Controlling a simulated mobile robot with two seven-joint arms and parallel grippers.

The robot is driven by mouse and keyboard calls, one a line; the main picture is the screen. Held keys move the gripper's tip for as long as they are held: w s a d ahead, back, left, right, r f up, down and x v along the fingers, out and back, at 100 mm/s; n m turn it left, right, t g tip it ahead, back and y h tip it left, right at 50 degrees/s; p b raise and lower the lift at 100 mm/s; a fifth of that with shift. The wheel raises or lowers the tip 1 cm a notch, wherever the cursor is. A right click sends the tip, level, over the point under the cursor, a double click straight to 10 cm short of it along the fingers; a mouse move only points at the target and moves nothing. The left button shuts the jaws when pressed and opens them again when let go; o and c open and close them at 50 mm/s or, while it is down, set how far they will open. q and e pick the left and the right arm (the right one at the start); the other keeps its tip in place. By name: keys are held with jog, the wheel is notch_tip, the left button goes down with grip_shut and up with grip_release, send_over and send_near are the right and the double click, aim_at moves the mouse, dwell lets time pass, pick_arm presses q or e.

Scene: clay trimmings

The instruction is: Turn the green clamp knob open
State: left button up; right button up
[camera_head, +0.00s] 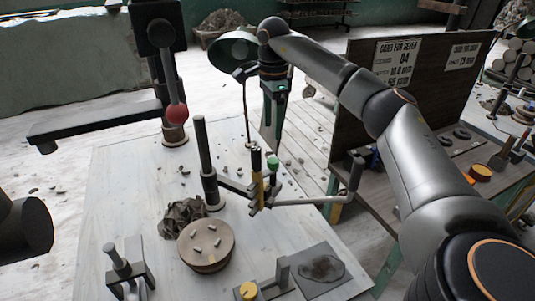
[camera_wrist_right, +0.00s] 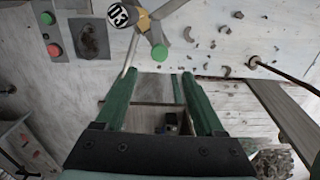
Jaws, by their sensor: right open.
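The green clamp knob (camera_head: 272,161) sits at the top of a clamp on an arm from a dark upright post (camera_head: 203,150) on the worktable. In the right wrist view the round green knob (camera_wrist_right: 159,53) shows just past the fingertips, in line with the gap between them. My right gripper (camera_head: 273,140) points down from above and behind the knob. Its two green fingers (camera_wrist_right: 160,77) are apart, with nothing held between them. I cannot tell exactly how high the fingertips are above the knob. My left gripper is not in view.
A red-balled lever (camera_head: 177,113) stands at the back left. A sign board (camera_head: 415,75) rises on the right. Clay trimmings are scattered around.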

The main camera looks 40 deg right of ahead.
aim_at(272, 160)
notch_tip(272, 160, down, 11)
jog(key=shift+f+p, duration=0.1)
jog(key=shift+p, duration=0.3)
jog(key=shift+c, duration=0.3)
grip_shut()
